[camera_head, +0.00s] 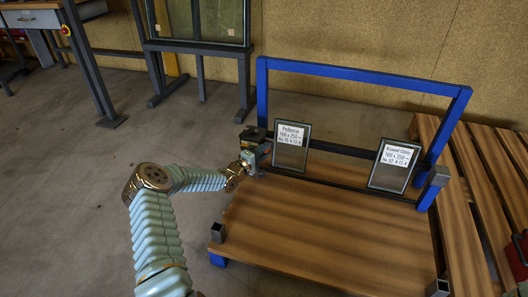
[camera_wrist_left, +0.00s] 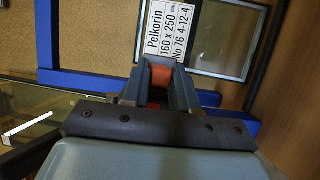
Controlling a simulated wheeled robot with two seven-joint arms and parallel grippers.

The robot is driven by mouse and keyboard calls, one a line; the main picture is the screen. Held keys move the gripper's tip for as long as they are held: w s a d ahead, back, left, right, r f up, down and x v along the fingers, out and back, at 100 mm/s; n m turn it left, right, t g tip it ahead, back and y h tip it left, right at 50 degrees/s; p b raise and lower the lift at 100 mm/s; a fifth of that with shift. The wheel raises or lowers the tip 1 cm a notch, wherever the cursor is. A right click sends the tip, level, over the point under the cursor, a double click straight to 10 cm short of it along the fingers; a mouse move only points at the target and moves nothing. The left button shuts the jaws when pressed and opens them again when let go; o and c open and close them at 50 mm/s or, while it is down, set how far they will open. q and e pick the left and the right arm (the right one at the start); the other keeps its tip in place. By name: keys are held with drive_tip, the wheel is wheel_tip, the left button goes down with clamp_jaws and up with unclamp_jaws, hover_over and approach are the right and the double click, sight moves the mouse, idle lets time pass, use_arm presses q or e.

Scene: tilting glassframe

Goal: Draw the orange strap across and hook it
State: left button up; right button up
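My left gripper (camera_head: 262,155) is at the left post of the blue frame (camera_head: 365,74), beside a dark box-like fitting (camera_head: 251,138). In the left wrist view a piece of the orange strap (camera_wrist_left: 161,75) fills the gap between my left gripper's fingers (camera_wrist_left: 160,88), which look closed on it. The rest of the strap is hidden or too small to make out. A grey bracket (camera_head: 439,176) sits on the frame's right post; I cannot tell whether it bears a hook. My right gripper is not in view.
Two labelled glass panes, left (camera_head: 291,157) and right (camera_head: 387,178), lean against the frame above a wooden deck (camera_head: 310,240). Grey stake sockets stand at the deck's front corners (camera_head: 217,232). Wooden pallets (camera_head: 485,190) lie at right. The concrete floor at left is open.

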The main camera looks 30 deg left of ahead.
use_arm(q)
clamp_jaws()
drive_tip(key=shift+d, duration=0.1)
